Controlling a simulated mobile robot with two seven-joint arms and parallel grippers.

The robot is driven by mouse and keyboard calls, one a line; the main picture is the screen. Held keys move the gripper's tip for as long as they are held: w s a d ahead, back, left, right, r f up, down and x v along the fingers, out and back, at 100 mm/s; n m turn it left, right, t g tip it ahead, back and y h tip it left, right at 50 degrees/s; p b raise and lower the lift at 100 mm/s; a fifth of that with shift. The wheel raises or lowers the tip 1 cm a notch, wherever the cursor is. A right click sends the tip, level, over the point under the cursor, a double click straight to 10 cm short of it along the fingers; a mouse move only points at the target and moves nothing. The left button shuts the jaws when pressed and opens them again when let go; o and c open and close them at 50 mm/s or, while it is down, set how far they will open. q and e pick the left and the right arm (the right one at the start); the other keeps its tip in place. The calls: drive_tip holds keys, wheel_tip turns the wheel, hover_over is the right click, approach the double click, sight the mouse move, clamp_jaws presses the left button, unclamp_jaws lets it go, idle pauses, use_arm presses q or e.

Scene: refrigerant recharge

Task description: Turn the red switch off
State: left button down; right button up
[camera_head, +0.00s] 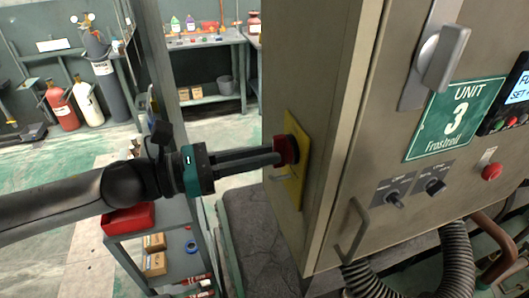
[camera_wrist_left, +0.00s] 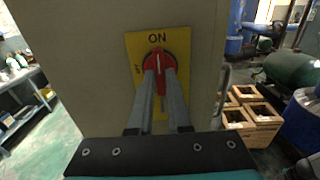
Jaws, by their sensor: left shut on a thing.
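The red switch (camera_head: 287,150) sits on a yellow plate (camera_head: 296,181) on the narrow side of the beige cabinet (camera_head: 331,130). In the left wrist view the red switch (camera_wrist_left: 158,62) points upright toward the word ON on the yellow plate (camera_wrist_left: 137,45). My left gripper (camera_head: 280,155) comes in from the left and is shut on the red switch. Its two fingers (camera_wrist_left: 160,75) lie on either side of the handle in the left wrist view and cover part of it. My right gripper is not in view.
The cabinet front carries a green Unit 3 sign (camera_head: 456,118), dark knobs (camera_head: 397,198), a red button (camera_head: 492,171) and a door handle (camera_head: 352,232). A shelf cart (camera_head: 170,250) stands below my left arm. Gas cylinders (camera_head: 104,88) stand at the back left.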

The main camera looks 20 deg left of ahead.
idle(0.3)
use_arm(q)
drive_tip(key=n+p, duration=0.2)
drive_tip(key=n, duration=0.2)
drive_tip(key=shift+n+p, duration=0.3)
idle(0.3)
drive_tip(key=n+p, duration=0.2)
drive_tip(key=n, duration=0.2)
drive_tip(key=shift+n+p, duration=0.3)
drive_tip(key=shift+p, duration=0.1)
